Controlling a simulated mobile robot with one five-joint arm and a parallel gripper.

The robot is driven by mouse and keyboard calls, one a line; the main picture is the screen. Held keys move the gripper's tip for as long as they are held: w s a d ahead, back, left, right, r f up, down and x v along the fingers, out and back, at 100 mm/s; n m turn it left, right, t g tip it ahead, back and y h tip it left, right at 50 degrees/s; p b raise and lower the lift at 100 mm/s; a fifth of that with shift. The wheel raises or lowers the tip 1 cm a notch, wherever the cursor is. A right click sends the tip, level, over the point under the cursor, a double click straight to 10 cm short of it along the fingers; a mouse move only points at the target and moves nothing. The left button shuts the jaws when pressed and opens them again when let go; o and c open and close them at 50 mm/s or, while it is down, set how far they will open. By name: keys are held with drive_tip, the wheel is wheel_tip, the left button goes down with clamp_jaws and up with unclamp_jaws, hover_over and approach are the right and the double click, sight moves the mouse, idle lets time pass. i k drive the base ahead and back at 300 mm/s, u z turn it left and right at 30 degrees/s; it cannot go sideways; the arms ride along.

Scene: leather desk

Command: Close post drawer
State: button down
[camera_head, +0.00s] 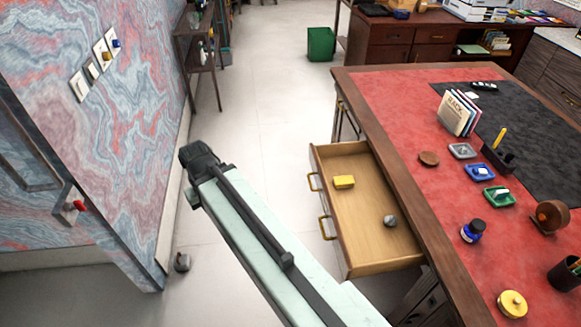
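A wooden drawer (372,222) stands pulled out from the left side of the red leather-topped desk (392,112). Its front faces left and has two brass handles. Inside lie a yellow block (344,182) and a small grey object (390,221). My pale green arm reaches from the bottom middle to the upper left and passes left of the drawer. It ends in a dark blocky part, my gripper (199,157), left of the drawer front and apart from it. I cannot make out its fingers, and nothing is seen held in it.
A marbled wall panel (110,110) stands left. A green bin (320,44) is at the back.

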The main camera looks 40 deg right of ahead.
sight(364, 246)
drive_tip(key=u, duration=0.15)
drive_tip(key=i, duration=1)
